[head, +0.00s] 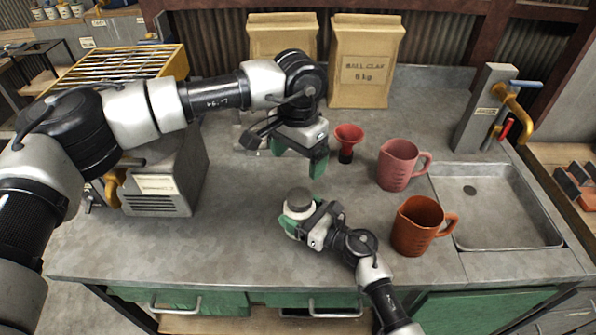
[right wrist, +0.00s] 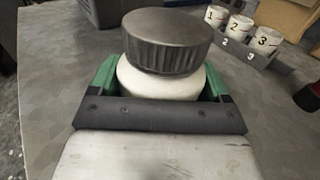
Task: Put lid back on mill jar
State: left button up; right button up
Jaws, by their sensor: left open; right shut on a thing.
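The mill jar is pale and round, in the right wrist view (right wrist: 158,86) and the head view (head: 291,212). Its dark grey ribbed lid (right wrist: 167,42) sits on top of the jar, looking slightly off-centre; I cannot tell whether it is seated fully. The lid also shows in the head view (head: 299,197). My right gripper (head: 302,219) is shut around the jar's body, green fingers on either side, near the middle of the counter. My left gripper (head: 297,160) is open and empty, pointing down above and behind the jar, apart from the lid.
A red funnel (head: 348,138) stands behind the jar. A pink jug (head: 397,164) and an orange jug (head: 414,227) stand right of it, before the sink (head: 503,212). Numbered white cups (right wrist: 240,27) stand in a grey holder. Clay bags (head: 365,75) stand behind.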

pick_arm(q)
jog(key=shift+r, duration=0.45)
pick_arm(e)
jog(key=o, duration=1.7)
jog(key=shift+c, duration=0.2)
jog(key=b+v, duration=0.2)
jog(key=v, duration=0.8)
jog(key=shift+f, duration=0.15)
pick_arm(q)
notch_tip(320, 180, down, 2)
jog(key=shift+f, duration=0.15)
pick_arm(e)
jog(key=shift+s+d, duration=0.3)
